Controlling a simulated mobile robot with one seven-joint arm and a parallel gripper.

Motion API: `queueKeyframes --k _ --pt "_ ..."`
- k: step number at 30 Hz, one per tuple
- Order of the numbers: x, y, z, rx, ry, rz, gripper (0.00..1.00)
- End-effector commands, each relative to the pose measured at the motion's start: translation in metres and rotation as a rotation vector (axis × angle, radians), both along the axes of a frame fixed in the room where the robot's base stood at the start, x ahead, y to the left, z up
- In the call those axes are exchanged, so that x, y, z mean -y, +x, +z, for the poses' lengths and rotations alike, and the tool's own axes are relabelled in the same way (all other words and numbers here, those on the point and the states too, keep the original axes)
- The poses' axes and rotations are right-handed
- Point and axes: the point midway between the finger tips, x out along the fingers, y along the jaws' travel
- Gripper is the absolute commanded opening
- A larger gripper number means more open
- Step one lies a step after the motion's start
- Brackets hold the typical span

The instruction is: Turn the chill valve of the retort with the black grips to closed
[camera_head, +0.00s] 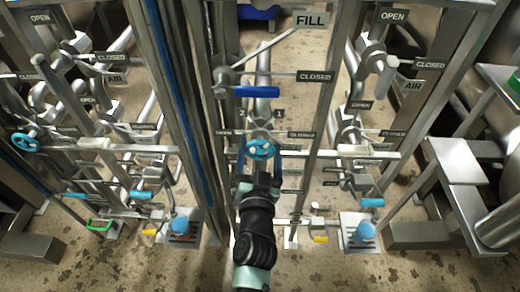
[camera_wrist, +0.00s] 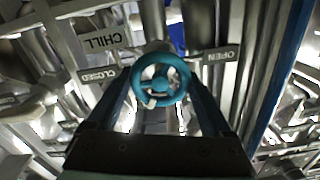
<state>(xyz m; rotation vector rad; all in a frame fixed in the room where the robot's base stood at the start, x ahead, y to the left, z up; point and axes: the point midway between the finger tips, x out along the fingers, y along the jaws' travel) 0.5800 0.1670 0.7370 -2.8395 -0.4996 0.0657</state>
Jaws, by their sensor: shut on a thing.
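The chill valve's blue handwheel (camera_head: 260,149) is at the centre of the head view, on the middle pipe stand. In the wrist view the handwheel (camera_wrist: 177,99) is near the middle, with the CHILL sign (camera_wrist: 102,41), CLOSED plate (camera_wrist: 97,74) and OPEN plate (camera_wrist: 221,56) around it, lettering inverted. My gripper (camera_head: 262,163) reaches up from below, and its two fingers (camera_wrist: 161,86) stand on either side of the wheel, shut on its rim. The wheel's pointer is not clear. I cannot make out any black grips.
A dark blue lever (camera_head: 255,91) sits above the wheel, by the FILL sign (camera_head: 310,20). Steel posts and pipes stand close on both sides. Another blue handwheel (camera_head: 25,143) is at far left. Light blue handles (camera_head: 371,202) are low at right. Open floor lies in front.

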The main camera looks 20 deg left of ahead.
Motion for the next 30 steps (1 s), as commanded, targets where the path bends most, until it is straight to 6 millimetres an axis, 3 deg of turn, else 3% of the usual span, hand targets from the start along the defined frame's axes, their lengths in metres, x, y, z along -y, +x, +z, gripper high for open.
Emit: queueKeyframes --k 14,30 --pt "0.0004 -0.0002 -0.0003 -0.035 0.095 -0.001 0.29" --pt "0.0016 0.0001 -0.0012 -0.198 0.541 -0.002 0.29"
